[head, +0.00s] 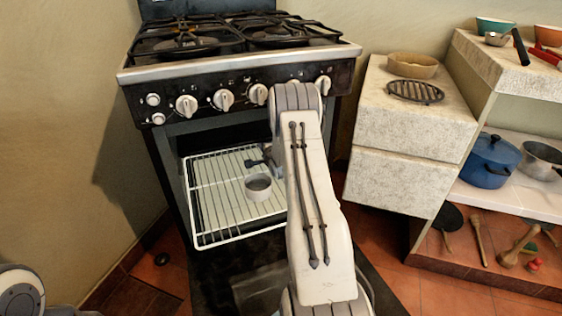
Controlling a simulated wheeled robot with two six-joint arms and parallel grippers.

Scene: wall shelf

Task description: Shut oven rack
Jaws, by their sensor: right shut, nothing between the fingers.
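The oven (168,165) stands open, its dark door (215,275) lowered toward me. The white wire oven rack (212,200) sticks out of the cavity above the door. My right arm reaches in from the bottom and hides the right part of the rack and door. My right gripper (254,162) is shut and empty, above the rack just behind the dish. I cannot tell whether it touches the rack. My left gripper is out of view.
The stove top has black grates (180,36) and white knobs (187,105). A stone counter (405,120) on the right holds a bowl (412,65) and a round grate (415,91). Shelves farther right hold a blue pot (488,160). The left wall is close.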

